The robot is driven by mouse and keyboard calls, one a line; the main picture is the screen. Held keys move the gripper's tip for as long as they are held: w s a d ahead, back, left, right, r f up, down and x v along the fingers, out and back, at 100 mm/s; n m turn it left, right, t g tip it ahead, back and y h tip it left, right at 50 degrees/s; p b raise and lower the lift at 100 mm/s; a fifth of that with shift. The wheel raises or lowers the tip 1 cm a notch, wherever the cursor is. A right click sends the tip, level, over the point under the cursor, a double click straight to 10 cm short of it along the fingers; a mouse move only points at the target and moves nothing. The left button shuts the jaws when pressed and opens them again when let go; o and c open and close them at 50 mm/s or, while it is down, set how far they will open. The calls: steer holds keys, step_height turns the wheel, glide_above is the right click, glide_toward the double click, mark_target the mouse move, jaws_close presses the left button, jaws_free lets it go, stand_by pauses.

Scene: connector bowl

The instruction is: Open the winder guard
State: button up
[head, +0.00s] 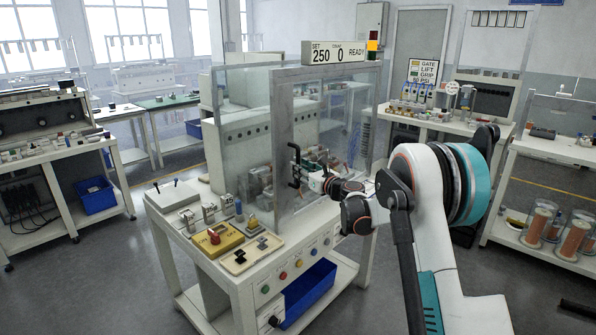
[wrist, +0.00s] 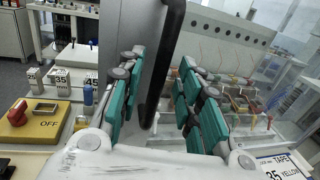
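The winder guard (head: 337,108) is a clear-panelled box with a grey frame on the white bench, and looks closed. Its black bar handle (head: 293,166) stands upright on the grey front post. In the wrist view the handle (wrist: 154,80) runs down between the two teal fingers of my gripper (wrist: 160,65). The fingers are apart, with the handle nearer the left finger and a visible gap to the right one.
A yellow switch box (head: 218,240) marked OFF and small blocks sit on the bench left of the guard. A counter sign (head: 334,52) reads 250, 0, READY on top. Shelves with copper spools (head: 540,222) stand right. The floor at left is clear.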

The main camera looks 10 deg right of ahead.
steer(key=shift+x, duration=1.05)
jaws_close()
